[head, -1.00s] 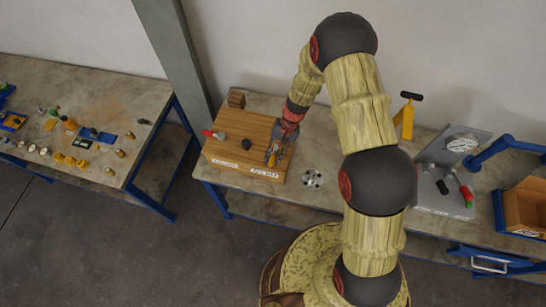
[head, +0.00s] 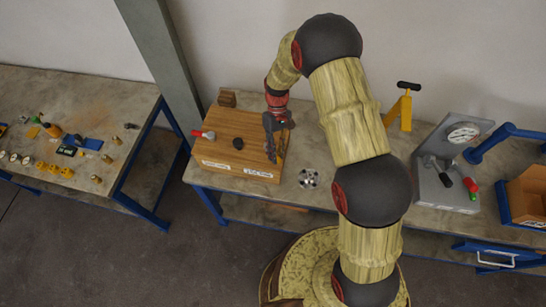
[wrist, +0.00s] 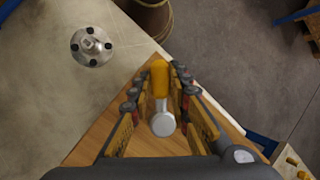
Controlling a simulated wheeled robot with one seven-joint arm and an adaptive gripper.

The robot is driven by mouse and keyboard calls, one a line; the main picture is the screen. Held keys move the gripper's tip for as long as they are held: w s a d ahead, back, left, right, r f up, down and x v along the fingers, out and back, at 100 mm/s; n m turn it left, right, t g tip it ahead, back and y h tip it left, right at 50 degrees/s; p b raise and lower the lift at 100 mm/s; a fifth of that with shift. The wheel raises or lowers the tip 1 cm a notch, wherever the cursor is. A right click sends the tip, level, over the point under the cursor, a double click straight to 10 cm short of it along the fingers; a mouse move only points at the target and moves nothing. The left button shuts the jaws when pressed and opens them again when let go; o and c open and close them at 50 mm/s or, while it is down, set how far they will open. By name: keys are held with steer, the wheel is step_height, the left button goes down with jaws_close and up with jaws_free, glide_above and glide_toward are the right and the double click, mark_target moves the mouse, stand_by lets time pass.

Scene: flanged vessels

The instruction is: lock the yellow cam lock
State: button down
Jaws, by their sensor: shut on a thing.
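The yellow cam lock shows in the wrist view as a yellow handle (wrist: 160,80) joined to a round silver pivot (wrist: 163,122). It sits at the right part of a wooden board (head: 222,126). My gripper (wrist: 158,72) has its two fingers on either side of the yellow handle and is shut on it. In the head view my gripper (head: 271,158) points down at the board's right side and hides most of the cam lock. The angle of the handle to its seat cannot be told.
On the board are a red-handled clamp (head: 203,134), a black knob (head: 238,143) and white labels (head: 258,172) at the front. A round metal flange (head: 308,178) lies right of the board. A yellow T-handled stand (head: 402,108) and a grey gauge panel (head: 450,150) stand farther right.

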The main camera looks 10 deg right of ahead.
steer(key=n, duration=0.1)
steer(key=w+d+n+h+b, duration=0.1)
steer(key=n, duration=0.1)
steer(key=n+h, duration=0.1)
steer(key=shift+w+d+n+b, duration=0.25)
steer(key=shift+n+b, duration=0.15)
steer(key=shift+w+d+n+t+h+b, duration=0.3)
steer(key=shift+w+n+h, duration=0.25)
steer(key=shift+n, duration=0.6)
steer(key=shift+w+d+n+t+h+b, duration=0.25)
steer(key=shift+w+n+h, duration=0.25)
steer(key=shift+n, duration=0.65)
steer(key=c, duration=1.8)
jaws_free()
steer(key=shift+o, duration=0.7)
steer(key=v, duration=1.2)
steer(key=shift+a, duration=0.1)
